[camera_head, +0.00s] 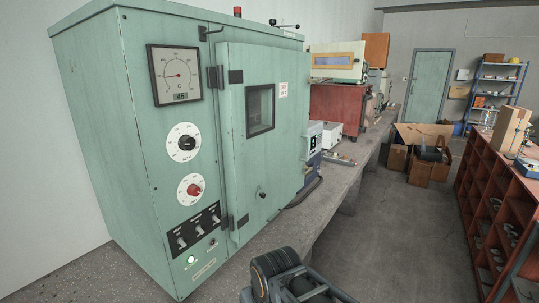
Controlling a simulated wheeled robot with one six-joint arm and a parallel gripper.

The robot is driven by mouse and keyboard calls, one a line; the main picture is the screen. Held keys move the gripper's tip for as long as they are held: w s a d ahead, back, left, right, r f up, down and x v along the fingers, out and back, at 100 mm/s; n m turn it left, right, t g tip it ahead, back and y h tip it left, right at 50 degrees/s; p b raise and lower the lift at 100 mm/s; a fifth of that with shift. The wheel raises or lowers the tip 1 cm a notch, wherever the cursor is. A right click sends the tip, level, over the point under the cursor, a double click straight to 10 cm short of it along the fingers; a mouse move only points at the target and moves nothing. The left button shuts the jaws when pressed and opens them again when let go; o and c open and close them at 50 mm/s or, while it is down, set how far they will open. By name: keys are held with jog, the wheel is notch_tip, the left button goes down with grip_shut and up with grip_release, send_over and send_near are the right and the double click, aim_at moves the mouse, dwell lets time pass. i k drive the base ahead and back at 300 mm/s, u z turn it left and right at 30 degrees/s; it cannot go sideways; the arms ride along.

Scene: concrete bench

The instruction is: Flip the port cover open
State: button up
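A green oven-like cabinet (100,110) stands on the concrete bench at the left. Its front door (284,150) is shut and has a small dark window (260,109). A small dark round fitting (262,194) sits low on the door; I cannot tell whether it is the port cover or a knob. No part is clearly recognisable as a port cover. Part of my arm (290,282) shows at the bottom edge, in front of the bench. The fingers of my gripper are not visible.
The cabinet front has a gauge (175,75), a black dial (184,142), a red dial (190,190) and several switches. A black-handled valve (284,24) tops it. Other instruments stand further along the bench (330,190).

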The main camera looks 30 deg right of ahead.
aim_at(259, 194)
jog(key=k, duration=1.35)
jog(key=u, duration=0.5)
jog(key=i, duration=1.7)
jog(key=z, duration=1)
